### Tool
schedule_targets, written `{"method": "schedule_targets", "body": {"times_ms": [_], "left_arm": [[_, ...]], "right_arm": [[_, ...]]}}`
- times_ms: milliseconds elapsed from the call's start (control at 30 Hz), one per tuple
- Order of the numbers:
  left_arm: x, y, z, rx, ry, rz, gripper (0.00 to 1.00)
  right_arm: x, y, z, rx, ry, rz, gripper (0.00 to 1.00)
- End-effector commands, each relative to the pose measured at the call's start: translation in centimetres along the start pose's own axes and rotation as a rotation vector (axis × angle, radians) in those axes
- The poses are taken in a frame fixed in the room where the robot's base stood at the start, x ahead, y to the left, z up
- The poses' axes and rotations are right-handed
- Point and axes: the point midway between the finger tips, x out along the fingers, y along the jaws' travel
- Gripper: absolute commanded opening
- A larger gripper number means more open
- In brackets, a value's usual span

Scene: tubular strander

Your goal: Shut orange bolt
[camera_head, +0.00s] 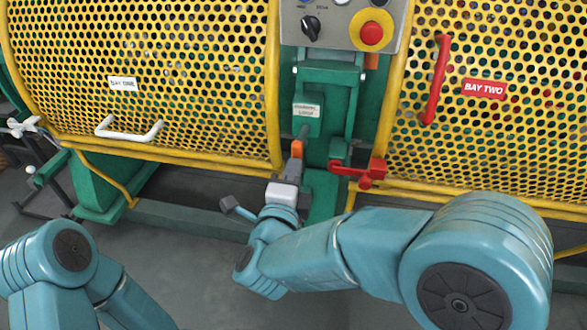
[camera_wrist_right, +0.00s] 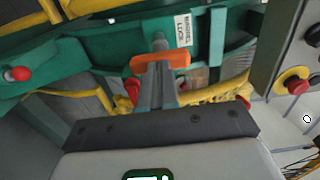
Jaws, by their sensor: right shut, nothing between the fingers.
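The orange bolt handle (camera_head: 297,148) sits below a green labelled block (camera_head: 307,112) between the two yellow mesh guards. In the right wrist view the orange bolt (camera_wrist_right: 172,61) is a short bar lying across a grey rod, just beyond the fingertips. My right gripper (camera_head: 296,162) is shut and empty, with its fingertips close to the orange bolt. The right wrist view shows its fingers together (camera_wrist_right: 157,82); I cannot tell whether they touch the bolt. My left arm shows at the lower left, but its gripper is out of view.
A red latch (camera_head: 370,172) is just right of the bolt. A control panel with a red button (camera_head: 371,33) and black knob is above. The left guard has a white handle (camera_head: 129,131), the right guard a red handle (camera_head: 437,80). Grey floor is open in front.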

Motion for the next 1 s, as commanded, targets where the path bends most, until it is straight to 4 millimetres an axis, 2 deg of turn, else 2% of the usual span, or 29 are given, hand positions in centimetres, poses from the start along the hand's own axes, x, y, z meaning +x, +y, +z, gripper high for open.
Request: {"method": "schedule_targets", "body": {"times_ms": [67, 300, 400, 1000], "left_arm": [[0.2, -0.1, 0.0, -0.001, 0.001, 0.0, 0.0], [1.5, -0.8, -0.4, -0.01, 0.009, -0.001, 0.0], [1.6, -0.9, -0.4, -0.011, 0.011, -0.001, 0.0], [1.7, -0.9, -0.5, -0.011, 0.014, -0.001, 0.0]], "right_arm": [[0.4, 0.1, 0.0, 0.002, 0.001, 0.0, 0.0], [4.9, 0.3, -0.1, 0.003, 0.004, 0.001, 0.0], [5.9, 0.1, -0.1, 0.001, 0.001, 0.0, 0.0], [6.5, -0.2, -0.3, 0.002, 0.003, -0.006, 0.0]]}}
